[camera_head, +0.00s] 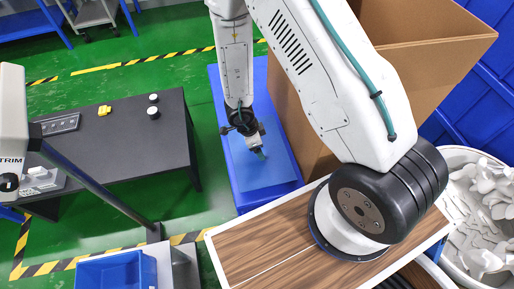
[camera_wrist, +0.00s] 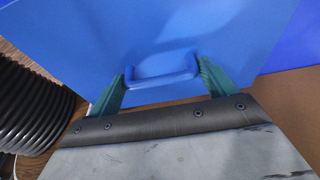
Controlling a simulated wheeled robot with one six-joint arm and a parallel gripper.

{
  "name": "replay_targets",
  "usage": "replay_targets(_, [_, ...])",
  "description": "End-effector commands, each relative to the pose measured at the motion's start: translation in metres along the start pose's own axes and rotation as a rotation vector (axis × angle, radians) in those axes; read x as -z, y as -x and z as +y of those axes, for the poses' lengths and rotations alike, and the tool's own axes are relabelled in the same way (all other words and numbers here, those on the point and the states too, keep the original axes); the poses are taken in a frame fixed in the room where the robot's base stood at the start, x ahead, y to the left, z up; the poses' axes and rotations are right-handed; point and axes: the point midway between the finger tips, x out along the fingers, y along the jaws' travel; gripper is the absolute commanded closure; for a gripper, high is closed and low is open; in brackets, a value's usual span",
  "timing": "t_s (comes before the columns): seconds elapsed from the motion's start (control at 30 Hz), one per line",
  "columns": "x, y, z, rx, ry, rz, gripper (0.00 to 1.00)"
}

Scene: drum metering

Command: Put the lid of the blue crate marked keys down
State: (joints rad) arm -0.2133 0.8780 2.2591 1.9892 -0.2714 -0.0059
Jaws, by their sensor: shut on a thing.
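My gripper (camera_head: 261,153) points down over the blue crate (camera_head: 242,201), which stands on the floor beside the wood-topped surface. In the wrist view, its two green fingers stand at either end of a blue handle (camera_wrist: 163,77) and are shut on it. The handle is on a flat blue lid (camera_wrist: 215,35). In the head view, the lid (camera_head: 272,175) is a lighter blue panel over the crate. I cannot tell how far it is raised or tilted. The keys marking and the crate's inside are not visible.
A large open cardboard box (camera_head: 420,75) stands right of the crate. A dark table (camera_head: 110,140) is to the left across green floor. A bin of white parts (camera_head: 480,215) is at the right. A small blue bin (camera_head: 115,270) is lower left.

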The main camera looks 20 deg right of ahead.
Motion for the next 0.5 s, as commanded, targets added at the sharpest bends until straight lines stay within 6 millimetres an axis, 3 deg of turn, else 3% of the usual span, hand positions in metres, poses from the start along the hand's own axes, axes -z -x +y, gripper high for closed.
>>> replay_targets(0.2, [-0.008,-0.026,0.002,-0.002,0.005,0.002,0.50])
replay_targets(0.5, [-0.009,-0.028,0.001,-0.001,0.003,0.001,0.50])
